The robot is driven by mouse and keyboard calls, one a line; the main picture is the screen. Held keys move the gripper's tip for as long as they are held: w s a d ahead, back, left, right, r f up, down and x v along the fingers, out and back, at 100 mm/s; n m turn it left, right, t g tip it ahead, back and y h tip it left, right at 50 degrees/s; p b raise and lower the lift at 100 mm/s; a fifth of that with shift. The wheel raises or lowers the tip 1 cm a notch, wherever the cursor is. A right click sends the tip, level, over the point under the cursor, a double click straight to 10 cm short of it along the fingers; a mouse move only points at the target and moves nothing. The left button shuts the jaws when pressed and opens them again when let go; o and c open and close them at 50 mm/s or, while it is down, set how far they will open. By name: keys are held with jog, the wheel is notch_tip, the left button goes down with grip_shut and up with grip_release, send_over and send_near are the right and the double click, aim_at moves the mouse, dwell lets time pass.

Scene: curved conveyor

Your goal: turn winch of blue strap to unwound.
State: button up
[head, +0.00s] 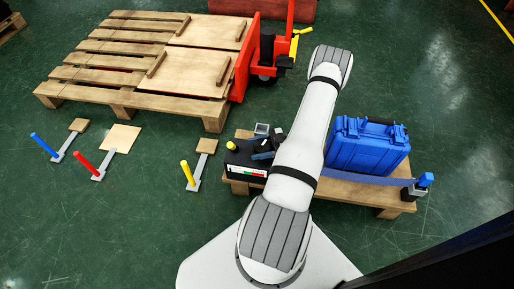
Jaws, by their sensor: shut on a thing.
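The blue strap (366,178) runs low along the pallet, in front of a blue case (366,146). At its right end is a winch (413,193) with a blue knob or handle (426,179) on top. My gripper (266,146) is at the left end of the pallet, far from that winch, beside a black box (243,160) with a yellow knob. It is small, dark and partly behind my arm. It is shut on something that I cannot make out. My arm hides the strap's left part.
A large wooden pallet (120,105) and a red pallet jack (243,65) stand behind. Blue (44,145), red (83,163) and yellow (188,174) handles on flat bases lie at left.

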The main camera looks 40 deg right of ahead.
aim_at(270, 145)
jog(key=shift+s+a+n+g+y, duration=0.1)
jog(key=shift+n+g+y, duration=0.2)
jog(key=shift+n+g, duration=0.4)
jog(key=shift+s+a+n+g+y, duration=0.1)
jog(key=shift+n+g+y, duration=0.25)
jog(key=shift+g, duration=0.55)
jog(key=o, duration=1)
jog(key=shift+d, duration=0.1)
jog(key=p+v, duration=0.1)
jog(key=v, duration=0.6)
jog(key=shift+s+d, duration=0.1)
jog(key=shift+d, duration=0.15)
jog(key=shift+r, duration=0.1)
